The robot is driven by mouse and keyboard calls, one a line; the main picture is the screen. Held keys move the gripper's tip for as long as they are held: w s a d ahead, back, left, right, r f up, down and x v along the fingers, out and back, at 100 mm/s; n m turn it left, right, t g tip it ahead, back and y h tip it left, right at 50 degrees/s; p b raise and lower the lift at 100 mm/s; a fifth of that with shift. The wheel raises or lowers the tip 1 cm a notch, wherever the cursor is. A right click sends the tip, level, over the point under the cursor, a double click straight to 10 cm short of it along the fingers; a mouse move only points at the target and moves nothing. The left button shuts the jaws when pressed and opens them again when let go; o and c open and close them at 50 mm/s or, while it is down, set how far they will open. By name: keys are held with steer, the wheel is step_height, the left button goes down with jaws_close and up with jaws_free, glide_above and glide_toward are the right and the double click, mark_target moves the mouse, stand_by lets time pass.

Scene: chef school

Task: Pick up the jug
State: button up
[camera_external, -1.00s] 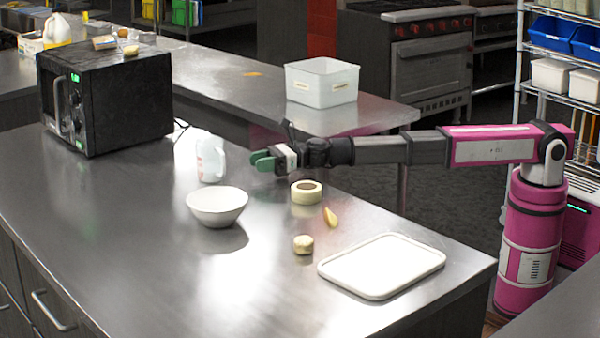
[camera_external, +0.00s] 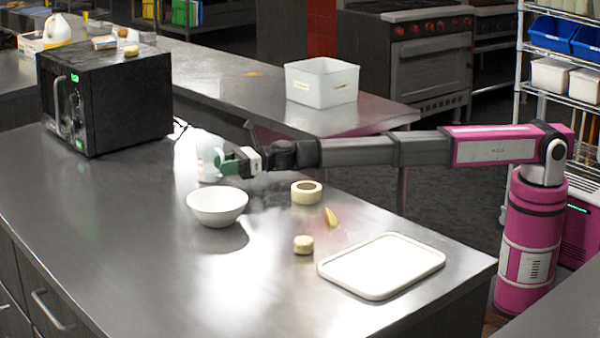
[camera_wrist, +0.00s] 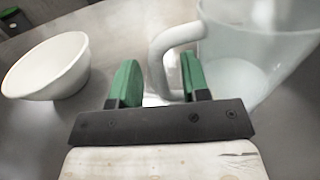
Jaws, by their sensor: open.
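The translucent white jug (camera_external: 207,155) stands upright on the steel counter, behind the white bowl. In the wrist view the jug (camera_wrist: 262,60) fills the upper right, with its handle (camera_wrist: 160,55) on its left side. My gripper (camera_external: 222,162) reaches in from the right and overlaps the jug in the external view. In the wrist view my gripper (camera_wrist: 158,82) is open, its green fingers on either side of the lower handle. I cannot tell whether a finger touches the handle. Part of the jug is hidden behind the gripper.
The white bowl (camera_external: 217,208) stands close in front of the jug and gripper. A tape roll (camera_external: 306,192), a yellow wedge (camera_external: 330,217), a small round item (camera_external: 303,244) and a white tray (camera_external: 335,272) lie to the right. A black microwave (camera_external: 115,110) stands at the left.

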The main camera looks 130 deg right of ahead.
mark_target(223, 152)
steer(key=shift+w, duration=0.25)
jaws_close()
steer(key=shift+r, duration=0.1)
steer(key=shift+r, duration=1.8)
steer(key=a+r, duration=0.7)
steer(key=a, duration=0.4)
steer(key=shift+s+a, duration=0.15)
steer(key=shift+s, duration=0.25)
steer(key=shift+a+r, duration=0.1)
stand_by(1.4)
